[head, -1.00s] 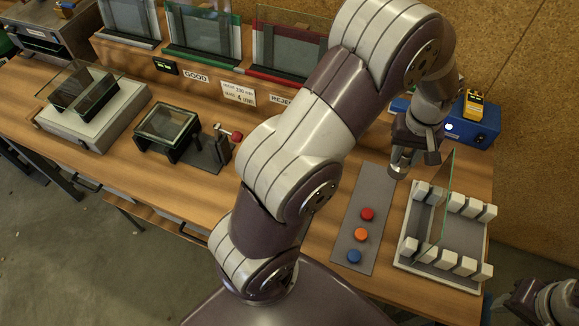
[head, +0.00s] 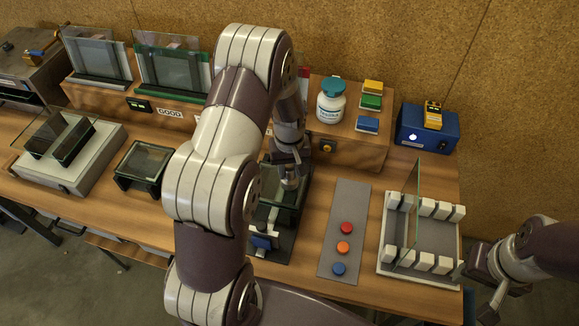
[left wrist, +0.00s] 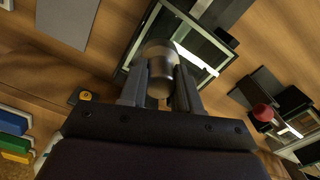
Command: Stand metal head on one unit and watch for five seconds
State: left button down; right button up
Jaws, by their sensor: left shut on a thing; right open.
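My left gripper (head: 289,182) is shut on a metal head (left wrist: 161,68), a short silvery cylinder in the left wrist view. In the head view the gripper points down over a dark glass-frame unit (head: 287,214), partly hidden by my left arm. The same unit's pane and frame show beyond the metal head in the left wrist view (left wrist: 205,42). I cannot tell whether the metal head touches it. Another glass-frame unit (head: 146,163) stands further left. My right gripper (head: 474,277) is open at the lower right, beside the white slotted rack.
The slotted rack (head: 428,277) holds an upright glass pane. A grey strip (head: 345,215) carries red, orange and blue buttons. A white bottle (head: 331,104), coloured blocks and a blue box (head: 426,130) stand behind. A red-knobbed clamp (left wrist: 263,112) shows in the left wrist view.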

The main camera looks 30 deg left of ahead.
pick_arm(q)
jog(key=shift+w+d+f, duration=0.1)
jog(key=shift+f, duration=0.35)
jog(key=shift+w+f, duration=0.1)
jog(key=shift+f, duration=0.25)
jog(key=c, duration=0.9)
grip_release()
jog(key=shift+o, duration=0.6)
